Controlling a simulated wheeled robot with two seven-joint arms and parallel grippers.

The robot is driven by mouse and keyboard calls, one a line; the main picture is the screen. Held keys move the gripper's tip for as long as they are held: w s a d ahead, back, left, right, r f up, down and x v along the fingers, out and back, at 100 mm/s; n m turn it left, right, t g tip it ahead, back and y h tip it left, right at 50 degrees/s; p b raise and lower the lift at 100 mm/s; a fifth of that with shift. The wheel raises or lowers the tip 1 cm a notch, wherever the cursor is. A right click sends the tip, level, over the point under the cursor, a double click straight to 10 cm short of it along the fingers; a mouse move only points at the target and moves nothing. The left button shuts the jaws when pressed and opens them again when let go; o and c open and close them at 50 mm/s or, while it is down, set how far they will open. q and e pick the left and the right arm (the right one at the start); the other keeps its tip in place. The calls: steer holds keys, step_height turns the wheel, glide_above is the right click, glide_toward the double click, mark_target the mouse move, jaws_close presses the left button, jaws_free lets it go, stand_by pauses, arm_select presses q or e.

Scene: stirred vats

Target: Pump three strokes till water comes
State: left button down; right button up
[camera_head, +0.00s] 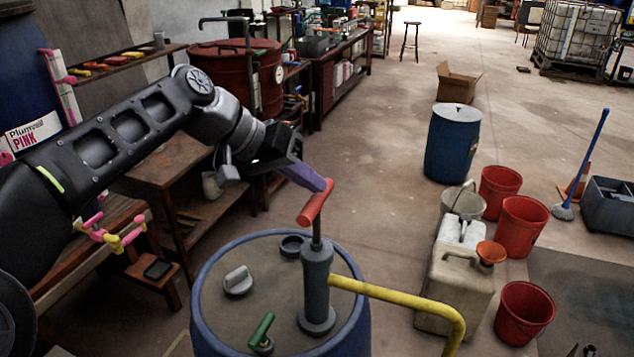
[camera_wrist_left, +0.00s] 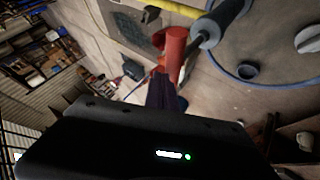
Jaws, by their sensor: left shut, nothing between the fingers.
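The hand pump (camera_head: 317,281) stands upright on the lid of a blue drum (camera_head: 225,325). Its red T-handle (camera_head: 315,202) sits on a short length of dark rod above the grey body. A yellow spout (camera_head: 402,297) runs from the body to the right and bends down; no water shows at it. My left gripper (camera_head: 322,184) is shut, with its fingertips at the upper part of the red handle. In the left wrist view the handle (camera_wrist_left: 175,52) is right at the fingertips (camera_wrist_left: 162,85); I cannot tell whether they touch. My right gripper is in neither view.
A green-handled valve (camera_head: 262,331) and grey cap (camera_head: 237,281) are on the drum lid. Right of the drum stand a beige jerrycan (camera_head: 455,285) and red buckets (camera_head: 523,313). A wooden bench (camera_head: 180,180) stands behind my left arm. The floor between is clear.

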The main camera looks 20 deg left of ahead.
arm_select(q)
steer(key=shift+r, duration=0.2)
steer(key=shift+r+p, duration=2.3)
steer(key=shift+r, duration=0.65)
stand_by(0.5)
